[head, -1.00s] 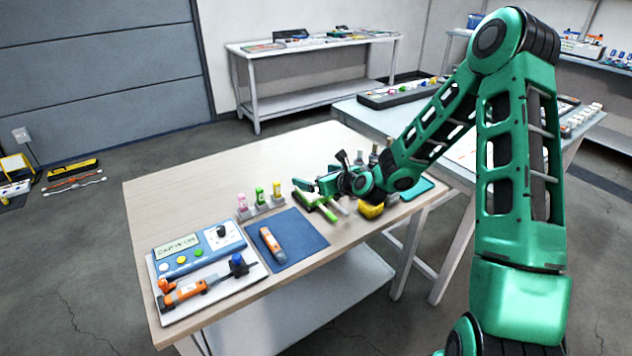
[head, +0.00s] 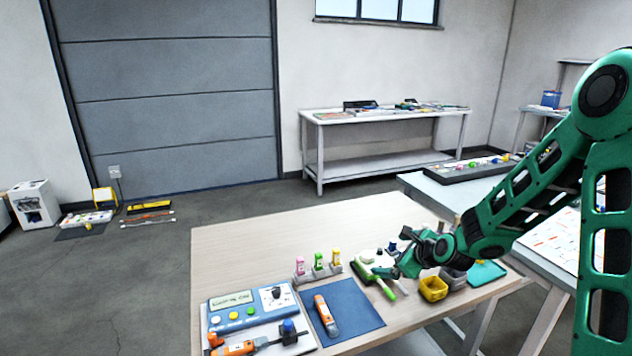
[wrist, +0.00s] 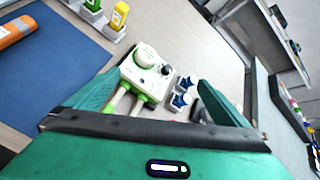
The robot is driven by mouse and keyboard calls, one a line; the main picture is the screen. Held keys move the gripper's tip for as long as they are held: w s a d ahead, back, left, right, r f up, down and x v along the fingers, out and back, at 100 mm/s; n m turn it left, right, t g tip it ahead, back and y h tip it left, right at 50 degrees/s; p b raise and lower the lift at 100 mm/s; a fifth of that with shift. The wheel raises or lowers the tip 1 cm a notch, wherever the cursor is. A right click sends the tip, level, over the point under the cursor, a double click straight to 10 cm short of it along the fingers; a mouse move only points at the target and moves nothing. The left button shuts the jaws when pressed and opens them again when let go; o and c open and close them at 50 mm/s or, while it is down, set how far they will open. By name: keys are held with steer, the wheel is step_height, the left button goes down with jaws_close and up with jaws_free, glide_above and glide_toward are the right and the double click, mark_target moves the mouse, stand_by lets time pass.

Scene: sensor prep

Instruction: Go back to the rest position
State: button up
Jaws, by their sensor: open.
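My gripper (head: 398,264) is over the right part of the wooden table in the head view. In the wrist view my gripper (wrist: 158,100) has its two green fingers wide apart with nothing held between them. Beyond the fingers a white device with a round knob (wrist: 146,60) and green-handled parts lies on the table. In the head view a green-handled tool (head: 374,278) lies just left of the gripper, and a yellow container (head: 433,289) stands just right of it. The arm partly hides this area.
A blue mat (head: 352,310) with an orange tool (head: 326,316) and a blue meter (head: 250,308) are at the table's front left. Three small bottles (head: 319,262) stand behind the mat. The table's back left is bare. A grey side table (head: 425,184) stands at right.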

steer(key=s+d+r+n+g+h, duration=0.25)
steer(key=s+d+n, duration=0.4)
steer(key=s, duration=0.45)
steer(key=s+d+r+n+g+h, duration=0.2)
steer(key=s+d+r+n+g, duration=0.2)
steer(key=s+d+n, duration=0.45)
steer(key=s+r+n+g, duration=0.2)
steer(key=s, duration=1.1)
steer(key=s+r+n+g+y, duration=0.1)
steer(key=s+r+n, duration=0.1)
steer(key=s, duration=1)
steer(key=shift+s+a+r+n+g, duration=0.3)
steer(key=shift+s+a+r+g, duration=0.05)
steer(key=shift+r, duration=0.5)
steer(key=shift+w+f, duration=0.25)
steer(key=shift+w, duration=0.4)
